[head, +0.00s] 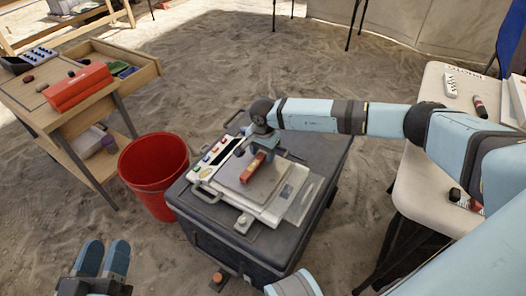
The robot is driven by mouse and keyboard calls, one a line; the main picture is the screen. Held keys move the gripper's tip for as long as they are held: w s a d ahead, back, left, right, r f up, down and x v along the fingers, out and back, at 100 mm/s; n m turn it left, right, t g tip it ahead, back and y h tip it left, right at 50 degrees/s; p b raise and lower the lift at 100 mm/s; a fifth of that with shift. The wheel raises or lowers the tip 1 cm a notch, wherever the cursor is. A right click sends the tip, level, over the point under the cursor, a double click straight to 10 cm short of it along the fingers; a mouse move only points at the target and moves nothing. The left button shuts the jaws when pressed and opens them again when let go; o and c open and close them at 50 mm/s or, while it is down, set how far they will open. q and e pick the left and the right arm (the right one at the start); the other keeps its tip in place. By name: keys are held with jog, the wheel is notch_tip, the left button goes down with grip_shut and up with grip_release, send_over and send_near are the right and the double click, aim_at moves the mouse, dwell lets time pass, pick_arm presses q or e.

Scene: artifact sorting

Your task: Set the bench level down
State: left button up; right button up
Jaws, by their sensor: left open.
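A small red bar with a yellow end, which looks like the bench level (253,167), is at the grey plate (236,182) of a white scale-like device on a dark case. My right gripper (268,152) points down right at the bar, its fingers partly hiding the bar's far end. Whether the fingers are closed on the bar, and whether the bar rests fully on the plate, I cannot tell. My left gripper (103,262) is low at the left, open and empty, away from the device.
The dark case (215,225) stands on sand. A red bucket (152,183) is left of it. A wooden table (130,75) with a red box (78,88) is at the upper left. A pale table (420,185) with small items is at the right, beneath my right arm.

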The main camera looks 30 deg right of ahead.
jog(key=shift+r, duration=0.3)
pick_arm(q)
jog(key=shift+s+a+r+t+p, duration=0.1)
jog(key=shift+a+r+t+p, duration=0.15)
jog(key=shift+r+p, duration=0.6)
jog(key=shift+a+r+t+p, duration=0.1)
jog(key=shift+r+t+p, duration=0.25)
jog(key=shift+r+p, duration=0.45)
pick_arm(e)
notch_tip(320, 180, up, 12)
jog(key=shift+f, duration=0.15)
pick_arm(q)
jog(key=shift+f, duration=0.1)
